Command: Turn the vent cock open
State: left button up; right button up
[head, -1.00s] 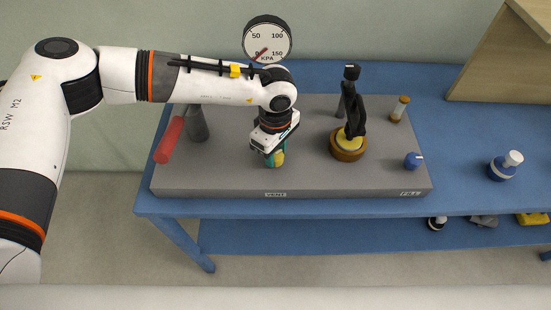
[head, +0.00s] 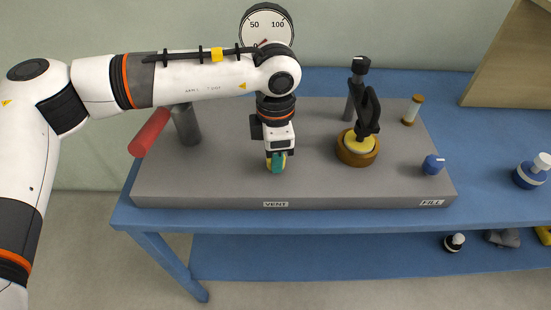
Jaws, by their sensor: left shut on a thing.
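The vent cock (head: 276,168) is a small teal and yellow piece on the grey board, above the label "VENT" (head: 276,204). My left gripper (head: 277,158) points down over it and is shut on it. The gripper's body hides the upper part of the cock, so how far it is turned is hard to tell. My right gripper is not in the head view.
A dial gauge (head: 268,22) is partly hidden behind my left arm. A red-handled lever (head: 151,132) is left.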

pick_arm(q)
jog(key=shift+r+n, duration=0.1)
jog(key=shift+n, duration=0.3)
jog(key=o, duration=1)
notch_tip(320, 180, up, 12)
jog(key=shift+b, duration=0.7)
